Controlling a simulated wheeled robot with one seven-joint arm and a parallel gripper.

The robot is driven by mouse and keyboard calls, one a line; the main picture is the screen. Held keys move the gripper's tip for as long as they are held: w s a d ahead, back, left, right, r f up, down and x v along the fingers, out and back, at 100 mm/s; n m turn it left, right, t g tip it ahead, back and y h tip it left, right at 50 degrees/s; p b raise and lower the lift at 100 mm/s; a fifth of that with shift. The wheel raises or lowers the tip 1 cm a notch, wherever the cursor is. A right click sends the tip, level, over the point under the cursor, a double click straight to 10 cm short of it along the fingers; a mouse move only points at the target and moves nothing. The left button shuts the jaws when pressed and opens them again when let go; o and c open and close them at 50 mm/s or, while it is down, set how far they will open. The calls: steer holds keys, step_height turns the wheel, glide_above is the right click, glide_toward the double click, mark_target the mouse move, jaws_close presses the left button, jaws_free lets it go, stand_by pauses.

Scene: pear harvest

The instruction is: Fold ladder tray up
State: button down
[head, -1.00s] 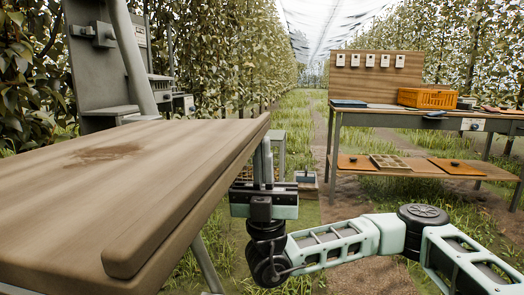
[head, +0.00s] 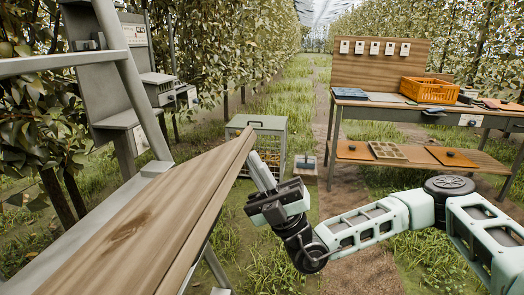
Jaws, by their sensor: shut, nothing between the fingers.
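The ladder tray (head: 115,240) is a brown wooden board with a darker stain, at the lower left in the head view. It slopes, with its far right corner highest. The grey ladder (head: 135,85) stands at its left, with a rail and a rung showing. My gripper (head: 262,172) is at the tray's right edge, its fingers pointing up and to the left. The fingers are shut with nothing between them. They are close to the edge, but I cannot tell whether they touch it.
A workbench (head: 390,107) at the right carries an orange crate (head: 429,90) and a lower shelf. A grey cabinet (head: 150,95) is behind the ladder. Leafy tree rows line both sides; the grass lane between is open.

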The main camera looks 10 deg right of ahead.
steer(key=a+r+h+p, duration=0.1)
steer(key=r+p, duration=0.1)
steer(key=p, duration=0.2)
steer(key=w+a+r+h+p, duration=0.1)
steer(key=r+p, duration=0.2)
steer(key=p, duration=0.2)
steer(key=a+r+g+h+p, duration=0.1)
steer(key=r+p, duration=0.2)
steer(key=p, duration=0.1)
steer(key=shift+w+a+r, duration=0.1)
steer(key=shift+w+a, duration=0.05)
steer(key=shift+a, duration=0.1)
steer(key=w+a+r+g+h+p, duration=0.1)
steer(key=w+a+r+h+p, duration=0.1)
steer(key=a+p, duration=0.6)
steer(key=w+a+r+h+p, duration=0.2)
steer(key=w+a+r+p, duration=0.2)
steer(key=p, duration=0.9)
steer(key=a+r, duration=0.3)
steer(key=a, duration=0.2)
steer(key=shift+w+a+r+g+h, duration=0.25)
steer(key=shift+a+g+h, duration=0.05)
steer(key=shift+g+h, duration=0.1)
steer(key=shift+r, duration=0.2)
steer(key=shift+d, duration=0.1)
